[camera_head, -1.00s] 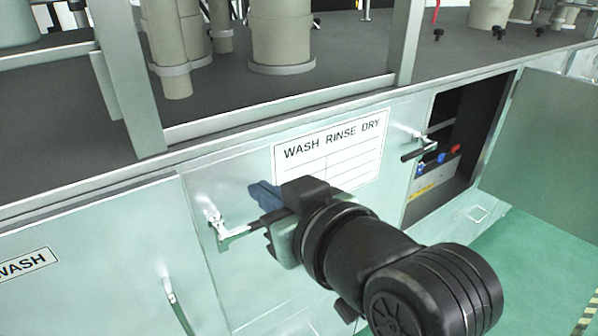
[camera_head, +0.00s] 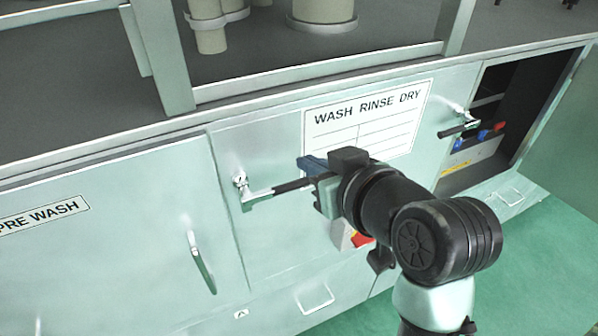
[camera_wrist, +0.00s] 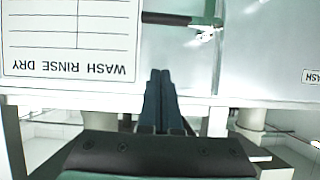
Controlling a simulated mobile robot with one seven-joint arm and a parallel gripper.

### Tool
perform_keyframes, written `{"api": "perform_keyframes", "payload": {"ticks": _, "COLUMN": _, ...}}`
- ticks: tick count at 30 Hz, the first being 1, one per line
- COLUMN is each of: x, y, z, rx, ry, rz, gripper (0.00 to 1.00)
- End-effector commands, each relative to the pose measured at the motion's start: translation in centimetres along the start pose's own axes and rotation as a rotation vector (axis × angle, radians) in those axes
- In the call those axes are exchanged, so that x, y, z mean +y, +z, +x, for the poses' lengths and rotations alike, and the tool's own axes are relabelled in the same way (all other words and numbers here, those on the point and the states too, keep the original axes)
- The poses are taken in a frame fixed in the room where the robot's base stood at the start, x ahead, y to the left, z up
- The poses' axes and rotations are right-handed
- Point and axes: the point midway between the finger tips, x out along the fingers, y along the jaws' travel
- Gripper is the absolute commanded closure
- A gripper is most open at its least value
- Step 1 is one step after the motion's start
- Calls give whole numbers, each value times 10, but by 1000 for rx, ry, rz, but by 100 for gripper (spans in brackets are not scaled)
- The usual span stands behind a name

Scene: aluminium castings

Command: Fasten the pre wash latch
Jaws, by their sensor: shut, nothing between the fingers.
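A chrome latch (camera_head: 241,187) with a black grip sits beside the seam between the PRE WASH door (camera_head: 100,260) and the WASH RINSE DRY door (camera_head: 275,235). Its lever points right, away from the PRE WASH door, and is roughly level. My gripper (camera_head: 308,163) is shut and empty, at the end of the lever's black grip, which runs up close to it; whether they touch I cannot tell. In the wrist view the blue fingers (camera_wrist: 160,80) are together, and the black grip (camera_wrist: 178,19) lies beyond their tips.
A second latch (camera_head: 462,127) is at the WASH RINSE DRY door's right edge, by an open compartment (camera_head: 490,125) with its door swung out at right. A pull handle (camera_head: 201,262) stands out from the PRE WASH door. Metal posts (camera_head: 158,55) rise above the worktop.

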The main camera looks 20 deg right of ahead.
Motion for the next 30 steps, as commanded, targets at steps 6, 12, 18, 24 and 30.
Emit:
{"api": "perform_keyframes", "payload": {"ticks": 6, "x": -1, "y": -2, "z": 47, "rx": -5, "ry": -3, "rz": 1, "gripper": 100}}
{"api": "perform_keyframes", "payload": {"ticks": 12, "x": 0, "y": 22, "z": 59, "rx": -4, "ry": 1, "rz": 4, "gripper": 100}}
{"api": "perform_keyframes", "payload": {"ticks": 18, "x": 0, "y": 36, "z": 63, "rx": -2, "ry": 1, "rz": 2, "gripper": 100}}
{"api": "perform_keyframes", "payload": {"ticks": 24, "x": 0, "y": 39, "z": 64, "rx": 0, "ry": 1, "rz": 0, "gripper": 100}}
{"api": "perform_keyframes", "payload": {"ticks": 30, "x": 0, "y": 39, "z": 64, "rx": 0, "ry": 1, "rz": 0, "gripper": 100}}
